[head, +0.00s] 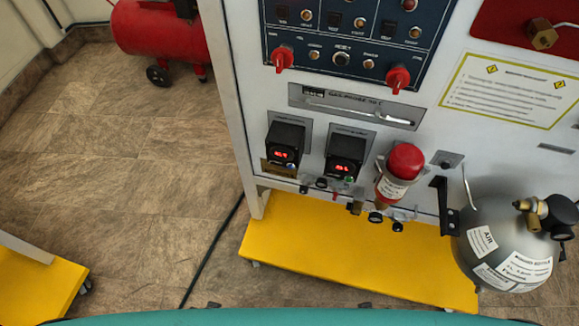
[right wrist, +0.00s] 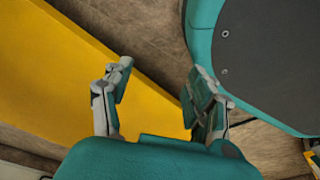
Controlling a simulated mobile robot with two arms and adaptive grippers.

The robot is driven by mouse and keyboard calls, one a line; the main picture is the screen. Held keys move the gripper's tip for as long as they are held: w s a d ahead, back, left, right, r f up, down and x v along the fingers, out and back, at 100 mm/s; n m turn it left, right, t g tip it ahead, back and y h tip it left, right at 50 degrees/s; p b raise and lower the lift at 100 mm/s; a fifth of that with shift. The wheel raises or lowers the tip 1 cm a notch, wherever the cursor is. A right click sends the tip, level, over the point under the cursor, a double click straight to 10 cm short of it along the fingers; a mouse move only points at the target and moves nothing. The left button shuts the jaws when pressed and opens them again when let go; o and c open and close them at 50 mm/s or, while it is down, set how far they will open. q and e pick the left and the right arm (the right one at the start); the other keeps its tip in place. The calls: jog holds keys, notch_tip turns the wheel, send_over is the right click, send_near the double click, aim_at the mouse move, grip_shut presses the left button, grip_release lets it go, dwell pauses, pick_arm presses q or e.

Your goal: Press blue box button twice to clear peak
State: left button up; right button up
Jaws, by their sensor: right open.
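A dark blue panel (head: 350,65) with buttons, dials and two red knobs is on the upper front of the white cabinet in the head view. Below it sit two black boxes with red digital readouts, a left one (head: 285,143) and a right one (head: 346,153). The digits are too small to read, and I cannot tell which button belongs to a blue box. My right gripper (right wrist: 155,82) shows in the right wrist view, its fingers apart and empty, above floor and a yellow base. No button shows there. My left gripper is in neither view.
The cabinet's yellow base plate (head: 340,255) sticks out at the bottom. A grey gas bottle (head: 495,243) and a red-capped cylinder (head: 403,163) stand out at the right. A red tank (head: 158,32) is at the back left. Tiled floor (head: 150,170) is open between, with a black cable.

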grip_shut()
jog(key=shift+w, duration=0.1)
dwell(1.2)
